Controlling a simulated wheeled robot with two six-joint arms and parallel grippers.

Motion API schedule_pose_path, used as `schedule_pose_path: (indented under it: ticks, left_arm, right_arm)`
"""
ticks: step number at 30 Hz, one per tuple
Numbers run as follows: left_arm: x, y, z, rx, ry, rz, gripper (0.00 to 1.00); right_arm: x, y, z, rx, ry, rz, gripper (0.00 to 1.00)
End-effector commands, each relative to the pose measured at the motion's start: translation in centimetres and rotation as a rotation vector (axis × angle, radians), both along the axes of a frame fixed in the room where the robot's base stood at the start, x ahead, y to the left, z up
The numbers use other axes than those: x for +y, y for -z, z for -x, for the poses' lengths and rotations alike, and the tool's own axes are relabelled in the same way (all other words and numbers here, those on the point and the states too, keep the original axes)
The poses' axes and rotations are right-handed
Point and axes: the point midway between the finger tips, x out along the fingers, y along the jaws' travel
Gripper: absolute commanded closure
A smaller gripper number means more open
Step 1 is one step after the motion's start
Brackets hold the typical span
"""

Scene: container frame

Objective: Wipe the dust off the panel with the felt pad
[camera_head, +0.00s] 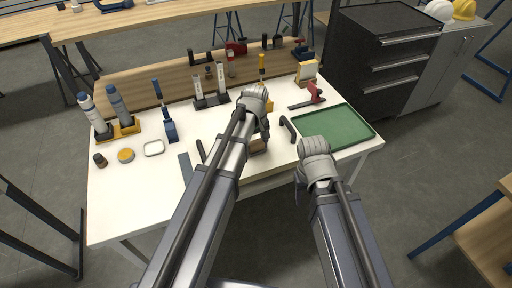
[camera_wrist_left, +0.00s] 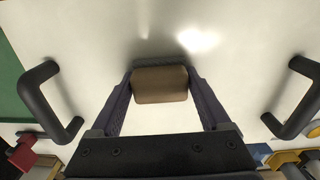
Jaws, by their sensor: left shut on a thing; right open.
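The felt pad (camera_wrist_left: 160,86) is a tan-brown block with a dark strip along its far edge. My left gripper (camera_wrist_left: 160,92) is shut on it, with one finger at each end. In the head view, the pad (camera_head: 259,146) shows partly below the left wrist, over the front part of the table. The panel (camera_wrist_left: 235,75) is a smooth white surface under the pad, between two black handles. I cannot tell whether the pad touches it. A greyish shade lies around the pad; I cannot tell dust from shadow. My right gripper (camera_head: 299,188) is empty and open by the table's front edge.
Black handles (camera_wrist_left: 50,100) (camera_wrist_left: 295,98) stand up on both sides of the pad. A green tray (camera_head: 335,127) lies at the right. Bottles (camera_head: 119,105), a blue-handled brush (camera_head: 168,125) and a red clamp (camera_head: 312,94) stand around the work area.

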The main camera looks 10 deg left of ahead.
Motion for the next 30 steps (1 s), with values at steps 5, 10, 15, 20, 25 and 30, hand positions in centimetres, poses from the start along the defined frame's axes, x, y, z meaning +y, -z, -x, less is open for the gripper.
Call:
schedule_pose_path:
  ticks: [5,10,15,20,25,30]
  left_arm:
    - [0.4,0.1,-0.5,0.0,0.0,0.0,0.64]
    - [0.6,0.1,-0.3,-0.001,-0.001,-0.001,0.64]
    - [1.6,0.0,0.4,0.0,-0.002,-0.001,0.64]
    - [2.7,0.0,1.2,0.001,-0.002,-0.001,0.64]
    - [3.6,-0.1,1.8,0.0,-0.001,0.0,0.64]
    - [3.7,-0.1,1.7,0.0,0.0,0.0,0.64]
  right_arm:
    - [0.0,0.1,0.0,0.0,0.0,0.0,0.43]
    - [0.0,0.1,0.0,0.0,0.0,0.0,0.43]
    - [0.0,0.0,0.0,0.0,0.0,0.0,0.43]
    - [0.0,0.0,0.0,0.0,0.0,0.0,0.43]
    - [0.0,-0.1,0.0,0.0,0.0,0.0,0.43]
    - [0.0,-0.1,0.0,0.0,0.0,0.0,0.43]
